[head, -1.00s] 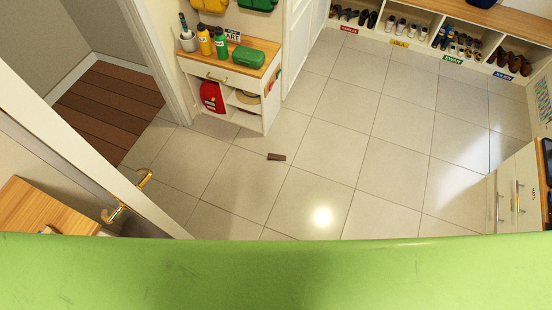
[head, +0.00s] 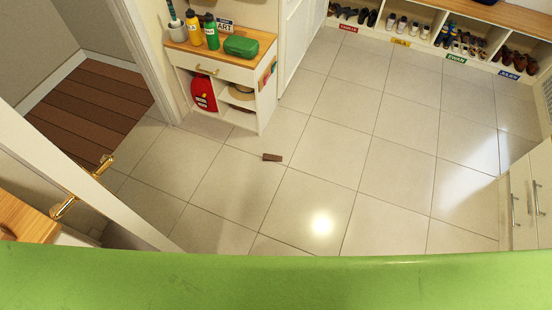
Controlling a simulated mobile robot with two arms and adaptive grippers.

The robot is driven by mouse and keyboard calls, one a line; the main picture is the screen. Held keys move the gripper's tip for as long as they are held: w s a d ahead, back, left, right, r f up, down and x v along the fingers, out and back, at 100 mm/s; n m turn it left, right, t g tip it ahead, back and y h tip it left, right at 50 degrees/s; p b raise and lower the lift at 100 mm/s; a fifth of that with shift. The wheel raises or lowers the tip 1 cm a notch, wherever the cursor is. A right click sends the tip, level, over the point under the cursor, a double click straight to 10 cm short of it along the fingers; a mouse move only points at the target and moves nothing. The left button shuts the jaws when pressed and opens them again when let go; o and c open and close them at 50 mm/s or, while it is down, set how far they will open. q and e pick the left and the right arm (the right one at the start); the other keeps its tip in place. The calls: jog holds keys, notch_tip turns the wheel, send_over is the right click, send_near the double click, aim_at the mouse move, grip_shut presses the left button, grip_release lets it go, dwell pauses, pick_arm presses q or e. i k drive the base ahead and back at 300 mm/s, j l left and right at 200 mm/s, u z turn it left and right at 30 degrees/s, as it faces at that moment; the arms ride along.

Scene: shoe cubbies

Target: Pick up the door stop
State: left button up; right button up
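The door stop (head: 272,157) is a small brown wedge-like block. It lies alone on the pale tiled floor near the middle of the head view, a little in front of the small white cabinet. Neither of my grippers shows in the head view.
A white cabinet (head: 221,68) with a wooden top holds bottles and a green case (head: 241,45). An open door (head: 85,180) with a brass handle is at left. Shoe cubbies (head: 440,38) line the back. White drawers (head: 526,200) stand at right.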

aim_at(267, 158)
jog(key=i+l+z, duration=0.15)
jog(key=i, duration=0.3)
jog(key=i+l+z, duration=0.15)
jog(key=i+l, duration=0.15)
jog(key=i, duration=0.2)
